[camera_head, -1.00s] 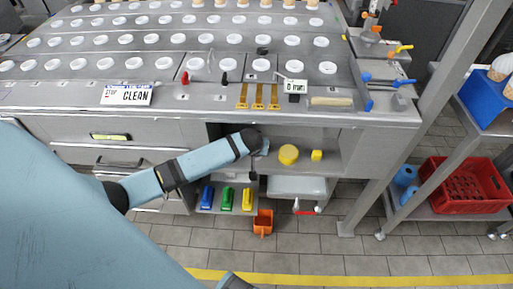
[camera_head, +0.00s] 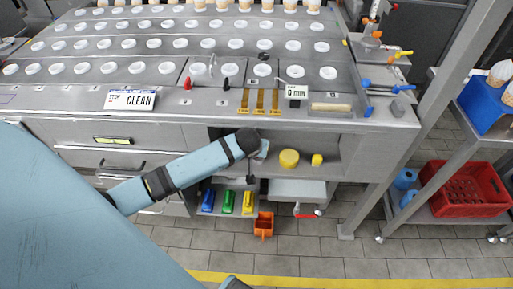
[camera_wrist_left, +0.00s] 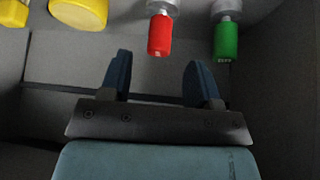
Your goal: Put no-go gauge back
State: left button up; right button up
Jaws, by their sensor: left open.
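Two gauge-like tools show in the left wrist view: one with a red handle (camera_wrist_left: 160,36) and one with a green handle (camera_wrist_left: 226,40). Both have pale metallic parts toward the top edge, where they are cut off. I take the red one for the no-go gauge. My left gripper (camera_wrist_left: 158,70) is open and empty, its two blue fingers just short of the red handle and roughly in line with it. In the head view my left gripper (camera_head: 263,150) is inside the open shelf under the counter, and I cannot make out the two tools there. My right gripper is not in view.
A yellow round tub (camera_head: 289,159) and a small yellow block (camera_head: 317,160) stand on the shelf right of my gripper. The counter edge (camera_head: 330,121) lies above it.

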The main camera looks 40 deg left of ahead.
pick_arm(q)
jog(key=s+d+f+m+t+h, duration=0.1)
jog(key=s+d+f+m+h, duration=0.35)
jog(key=s+d, duration=0.65)
jog(key=s+d+r+m+t, duration=0.1)
jog(key=s+d, duration=0.1)
jog(key=s, duration=0.3)
jog(key=s+d+r+m+t+h, duration=0.1)
jog(key=s+d+t, duration=0.1)
jog(key=s, duration=0.4)
jog(key=shift+s+d+r, duration=0.2)
jog(key=shift+d+r, duration=0.2)
jog(key=shift+d, duration=0.45)
